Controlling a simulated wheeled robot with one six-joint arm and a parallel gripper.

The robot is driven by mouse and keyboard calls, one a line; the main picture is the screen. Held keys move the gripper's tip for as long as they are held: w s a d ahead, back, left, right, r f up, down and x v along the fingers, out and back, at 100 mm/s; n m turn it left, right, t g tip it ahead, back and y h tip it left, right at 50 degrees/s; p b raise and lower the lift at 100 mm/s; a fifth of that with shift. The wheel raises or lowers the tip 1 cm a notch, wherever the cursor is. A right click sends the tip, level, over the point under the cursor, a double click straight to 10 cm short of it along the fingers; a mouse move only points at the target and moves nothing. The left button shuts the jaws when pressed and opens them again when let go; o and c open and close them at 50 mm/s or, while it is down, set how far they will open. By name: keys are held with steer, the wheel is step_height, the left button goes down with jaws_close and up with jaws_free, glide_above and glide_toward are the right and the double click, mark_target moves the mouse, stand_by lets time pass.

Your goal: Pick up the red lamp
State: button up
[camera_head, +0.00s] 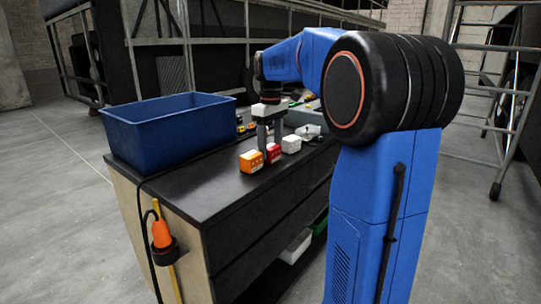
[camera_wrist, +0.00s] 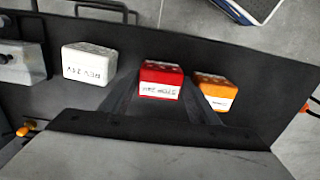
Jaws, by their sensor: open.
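The red lamp (camera_head: 273,153) is a small block on the dark bench top, between an orange lamp (camera_head: 251,161) and a white lamp (camera_head: 291,145). In the wrist view the red lamp (camera_wrist: 161,80) shows a white label with lettering on its near face. My gripper (camera_head: 270,143) is open, pointing down over the bench at the red lamp. In the wrist view my gripper (camera_wrist: 160,88) has one finger on each side of the red lamp, with its right finger near the orange lamp (camera_wrist: 215,92). I cannot tell whether either finger touches the red lamp.
The white lamp (camera_wrist: 89,63) stands apart on the left in the wrist view, with a grey metal part (camera_wrist: 22,62) beyond it. A blue bin (camera_head: 165,135) stands on the bench at left. Small parts lie behind my gripper. The bench front edge is close to the lamps.

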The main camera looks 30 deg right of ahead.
steer(key=shift+f, duration=0.75)
steer(key=shift+c, duration=0.3)
steer(key=c, duration=0.7)
steer(key=shift+r, duration=0.15)
